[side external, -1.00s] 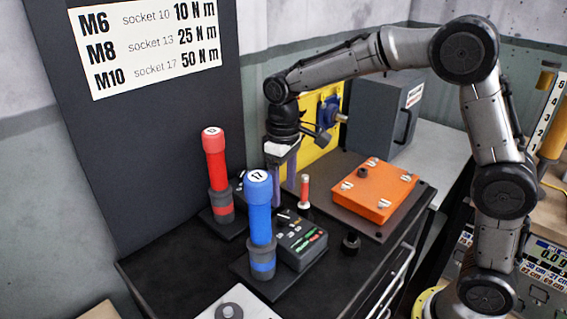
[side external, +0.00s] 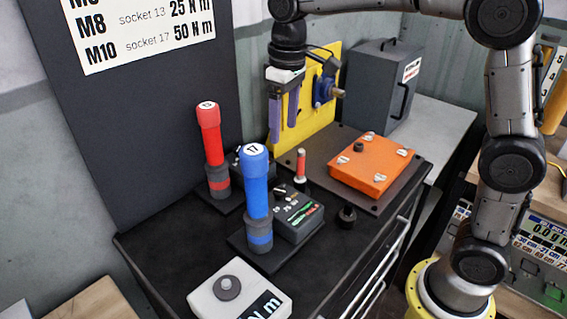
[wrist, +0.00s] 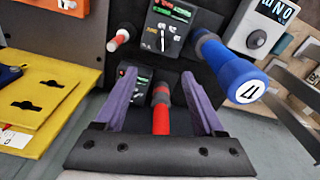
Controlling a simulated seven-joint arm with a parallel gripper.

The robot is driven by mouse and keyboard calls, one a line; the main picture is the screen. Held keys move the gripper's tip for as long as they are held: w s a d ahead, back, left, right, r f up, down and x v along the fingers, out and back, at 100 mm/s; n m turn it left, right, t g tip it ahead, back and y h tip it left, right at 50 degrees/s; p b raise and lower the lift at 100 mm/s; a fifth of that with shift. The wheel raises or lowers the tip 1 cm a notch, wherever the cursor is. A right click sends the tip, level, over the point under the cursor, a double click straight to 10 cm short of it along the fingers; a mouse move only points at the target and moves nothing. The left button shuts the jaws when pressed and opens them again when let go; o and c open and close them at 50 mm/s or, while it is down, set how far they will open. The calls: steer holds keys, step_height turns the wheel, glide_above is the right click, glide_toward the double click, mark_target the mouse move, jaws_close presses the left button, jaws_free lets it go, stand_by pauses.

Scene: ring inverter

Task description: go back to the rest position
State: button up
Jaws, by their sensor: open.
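My gripper (side external: 284,130) hangs fingers-down above the black bench top, between the red tool and the yellow panel. Its two purple fingers are apart with nothing held between them. In the wrist view my gripper (wrist: 159,76) also shows its fingers spread. A red-handled tool (side external: 210,145) stands upright in its base, left of and below the gripper; in the wrist view the red tool (wrist: 161,118) appears between the fingers, beyond them. A blue tool (side external: 257,195) marked 17 stands upright nearer the camera.
An orange block (side external: 370,170) lies on a dark plate (side external: 335,145) to the right. A small red-and-white piece (side external: 300,165) stands near it. A yellow panel (side external: 318,125) and a grey cabinet (side external: 378,85) are behind. A grey unit (side external: 235,290) sits at front.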

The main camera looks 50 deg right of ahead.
steer(key=s+d+r+m+t, duration=0.1)
steer(key=s+d+r+t, duration=0.15)
steer(key=s, duration=0.45)
steer(key=s+d+r+t, duration=0.1)
steer(key=s+r, duration=0.2)
steer(key=s, duration=0.4)
steer(key=s+d+f+m+t, duration=0.1)
steer(key=s+f, duration=0.8)
steer(key=s, duration=0.1)
steer(key=shift+r+t, duration=0.1)
steer(key=shift+t, duration=0.15)
